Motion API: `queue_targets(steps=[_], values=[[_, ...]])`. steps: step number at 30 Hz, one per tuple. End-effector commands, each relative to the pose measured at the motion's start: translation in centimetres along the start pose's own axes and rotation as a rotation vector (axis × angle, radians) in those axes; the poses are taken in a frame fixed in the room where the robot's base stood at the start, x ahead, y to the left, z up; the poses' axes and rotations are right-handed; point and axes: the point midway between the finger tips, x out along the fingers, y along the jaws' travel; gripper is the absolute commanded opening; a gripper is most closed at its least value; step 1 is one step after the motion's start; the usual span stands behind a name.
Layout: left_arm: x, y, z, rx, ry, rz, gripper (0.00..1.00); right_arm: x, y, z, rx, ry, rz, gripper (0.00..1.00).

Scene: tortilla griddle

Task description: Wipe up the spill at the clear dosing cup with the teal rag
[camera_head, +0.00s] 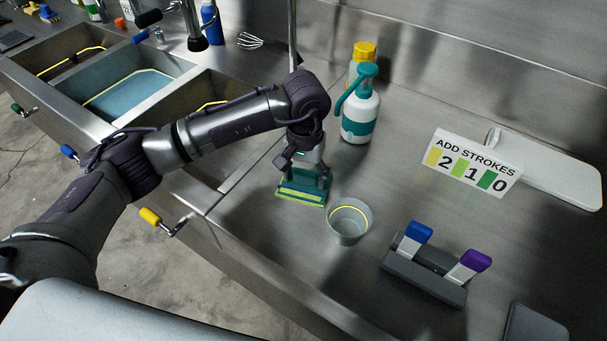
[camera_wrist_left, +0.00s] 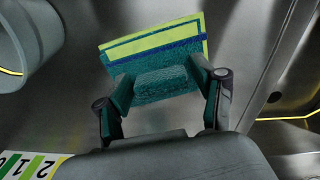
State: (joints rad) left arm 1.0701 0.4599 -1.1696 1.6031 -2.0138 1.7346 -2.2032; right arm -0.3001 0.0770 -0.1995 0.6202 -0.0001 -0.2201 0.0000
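The teal rag (camera_head: 299,195), with a yellow-green band and a blue stripe, lies at the steel counter just left of the clear dosing cup. It also shows in the left wrist view (camera_wrist_left: 152,58). My left gripper (camera_head: 306,181) points down over it, with a finger on each side of a bunched part of the rag; it looks shut on it. The clear dosing cup (camera_head: 347,225) stands upright near the counter's front edge, with a yellow ring inside; part of it shows at the left wrist view's upper left (camera_wrist_left: 28,45). I cannot make out the spill. My right gripper is out of view.
A white-and-teal pump bottle (camera_head: 360,118) and a yellow-capped bottle (camera_head: 363,50) stand behind the rag. A grey holder (camera_head: 424,278) with blue- and purple-topped items is right of the cup. An "ADD STROKES" sign (camera_head: 471,165) stands farther back. Sinks (camera_head: 140,95) lie left.

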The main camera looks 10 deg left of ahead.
Motion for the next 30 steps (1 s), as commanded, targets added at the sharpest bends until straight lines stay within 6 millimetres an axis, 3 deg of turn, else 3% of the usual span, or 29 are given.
queue_targets(steps=[18,30], values=[[0.63,-0.06,-0.06,-0.001,0.002,-0.001,0.69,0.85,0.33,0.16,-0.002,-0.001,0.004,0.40],[0.55,-0.08,0.02,-0.001,-0.001,-0.002,0.04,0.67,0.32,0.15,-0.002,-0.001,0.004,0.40]])
